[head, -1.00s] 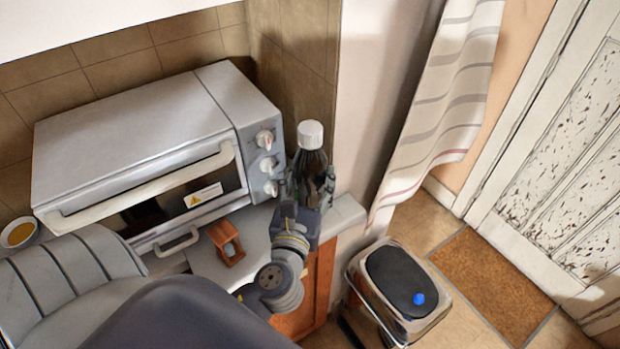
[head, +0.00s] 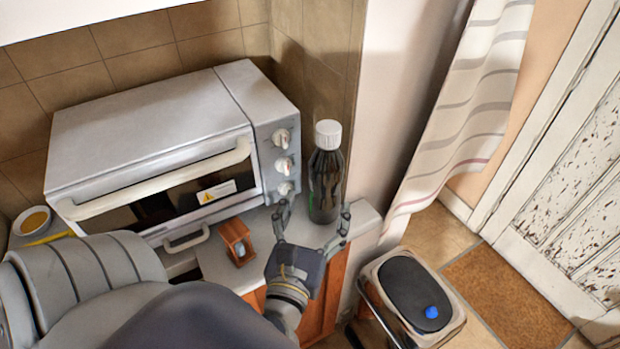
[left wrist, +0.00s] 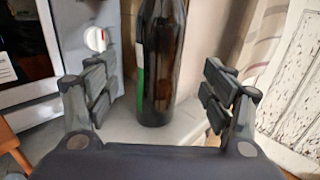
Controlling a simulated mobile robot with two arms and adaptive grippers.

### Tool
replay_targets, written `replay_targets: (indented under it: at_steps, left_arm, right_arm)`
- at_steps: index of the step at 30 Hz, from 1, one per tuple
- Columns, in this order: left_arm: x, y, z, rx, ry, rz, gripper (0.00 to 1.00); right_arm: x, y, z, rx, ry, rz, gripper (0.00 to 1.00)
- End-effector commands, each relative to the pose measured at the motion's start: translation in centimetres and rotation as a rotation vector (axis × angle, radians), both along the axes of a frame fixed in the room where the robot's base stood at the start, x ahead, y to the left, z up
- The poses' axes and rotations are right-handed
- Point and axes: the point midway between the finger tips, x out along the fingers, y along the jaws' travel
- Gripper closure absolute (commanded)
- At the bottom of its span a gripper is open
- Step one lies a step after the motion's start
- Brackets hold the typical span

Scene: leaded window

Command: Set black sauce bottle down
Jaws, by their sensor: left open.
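The black sauce bottle (head: 326,178) with a white cap stands upright on the counter (head: 365,217), just right of the toaster oven. My left gripper (head: 312,222) is open in front of the bottle, with its fingers spread to either side and apart from it. In the left wrist view the bottle (left wrist: 160,65) stands between the open fingers, with clear gaps on both sides and a green label edge on its left. The bottle's top is cut off in that view. My right gripper does not show.
The toaster oven (head: 150,130) stands close left of the bottle. A small wooden object (head: 236,241) sits on the counter left of my gripper. A bin with a black lid (head: 410,292) stands on the floor at right. A striped curtain (head: 470,120) hangs beyond the wall.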

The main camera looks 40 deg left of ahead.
Motion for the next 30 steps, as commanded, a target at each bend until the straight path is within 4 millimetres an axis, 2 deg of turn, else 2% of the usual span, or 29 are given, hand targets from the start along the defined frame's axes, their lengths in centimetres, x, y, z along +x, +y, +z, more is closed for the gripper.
replay_targets:
  at_steps: [3,9,30]
  left_arm:
    - [-1.8,-0.7,-0.4,-0.002,0.003,0.001,0.25]
    - [-3.4,-1.4,-0.1,-0.002,0.0,0.001,0.25]
    - [-3.7,-1.5,0.1,-0.001,-0.001,0.001,0.25]
  right_arm:
    - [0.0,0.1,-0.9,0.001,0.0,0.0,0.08]
    - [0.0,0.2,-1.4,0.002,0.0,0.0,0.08]
    - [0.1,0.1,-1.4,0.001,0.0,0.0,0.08]
